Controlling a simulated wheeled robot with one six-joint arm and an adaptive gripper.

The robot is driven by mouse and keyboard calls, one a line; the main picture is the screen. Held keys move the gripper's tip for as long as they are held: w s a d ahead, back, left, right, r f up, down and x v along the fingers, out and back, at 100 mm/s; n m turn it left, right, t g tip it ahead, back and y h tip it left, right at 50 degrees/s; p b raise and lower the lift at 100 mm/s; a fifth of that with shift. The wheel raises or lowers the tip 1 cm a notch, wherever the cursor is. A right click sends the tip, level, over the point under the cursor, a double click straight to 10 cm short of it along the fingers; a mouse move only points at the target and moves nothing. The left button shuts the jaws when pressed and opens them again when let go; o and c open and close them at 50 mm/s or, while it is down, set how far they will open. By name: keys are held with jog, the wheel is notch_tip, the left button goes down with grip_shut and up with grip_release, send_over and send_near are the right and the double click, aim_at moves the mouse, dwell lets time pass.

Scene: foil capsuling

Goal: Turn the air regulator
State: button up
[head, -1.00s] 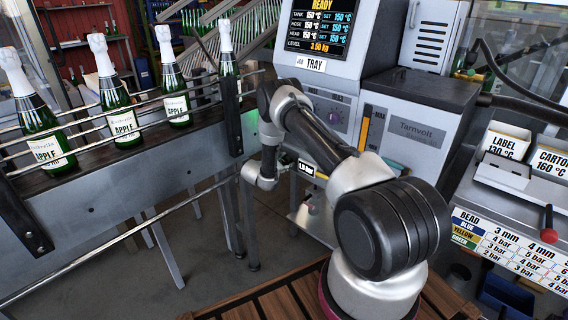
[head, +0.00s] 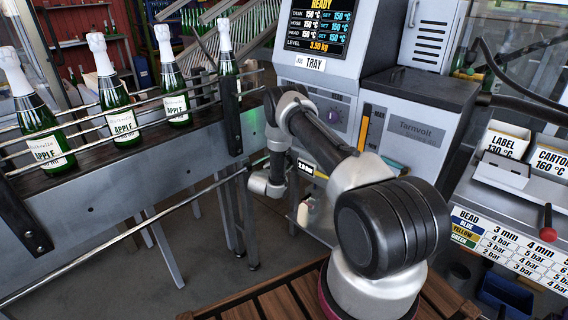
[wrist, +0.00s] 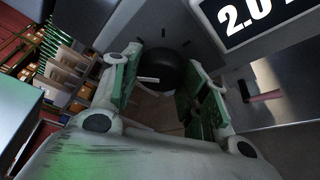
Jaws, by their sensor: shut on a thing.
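The air regulator's black round knob (wrist: 172,68) shows in the wrist view, with a small white bar at its left side. My gripper (wrist: 162,84) has its green-padded fingers on either side of the knob and is shut on it. The regulator's display (wrist: 258,18) at the upper right reads 2.0, with its right end cut off. In the head view the small display (head: 306,168) sits on the machine's front, just right of my wrist. The knob and my fingertips are hidden there behind my arm.
A conveyor with rails (head: 120,165) and several foil-topped bottles stands at the left. The grey Tarnvolt machine (head: 415,115) stands behind my arm. A bead and pressure chart (head: 500,240) is at the right. Slatted wood (head: 270,300) lies in front.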

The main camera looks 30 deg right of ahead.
jog(key=o, duration=1)
jog(key=v, duration=1.2)
